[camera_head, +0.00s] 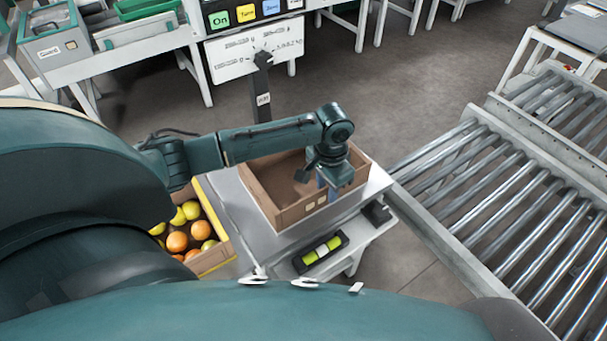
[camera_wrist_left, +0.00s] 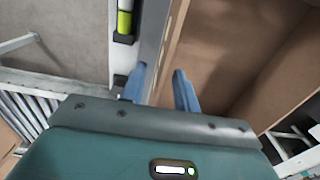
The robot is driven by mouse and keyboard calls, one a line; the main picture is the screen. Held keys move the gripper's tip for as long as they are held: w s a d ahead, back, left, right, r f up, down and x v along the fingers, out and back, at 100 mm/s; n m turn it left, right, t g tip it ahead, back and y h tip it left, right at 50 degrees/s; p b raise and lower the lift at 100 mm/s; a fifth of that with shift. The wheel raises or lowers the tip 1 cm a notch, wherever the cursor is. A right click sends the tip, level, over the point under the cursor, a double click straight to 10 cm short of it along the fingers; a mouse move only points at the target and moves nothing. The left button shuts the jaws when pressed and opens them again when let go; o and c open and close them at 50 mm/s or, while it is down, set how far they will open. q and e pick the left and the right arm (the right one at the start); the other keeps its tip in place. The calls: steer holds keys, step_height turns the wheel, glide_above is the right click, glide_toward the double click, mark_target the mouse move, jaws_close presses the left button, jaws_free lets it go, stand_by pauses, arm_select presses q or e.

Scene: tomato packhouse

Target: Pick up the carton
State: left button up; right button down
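The carton (camera_head: 288,217) is an open brown box with an empty-looking inside, resting on a light stand in the middle of the head view. My left gripper (camera_head: 328,187) points down at the carton's near wall, towards its right end. In the left wrist view its two blue fingers (camera_wrist_left: 161,88) are apart. The carton's wall (camera_wrist_left: 176,32) runs between them, one finger outside and one inside. Whether either finger touches the wall I cannot tell. My right gripper is not in view.
A crate of yellow and orange fruit (camera_head: 213,259) stands left of the carton. A spirit level with green vials (camera_head: 321,252) lies at the stand's near side. A roller conveyor (camera_head: 500,210) fills the right. A sign post (camera_head: 263,100) stands behind the carton.

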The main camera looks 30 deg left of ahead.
arm_select(q)
steer(key=shift+f, duration=2)
steer(key=shift+c, duration=0.5)
jaws_close()
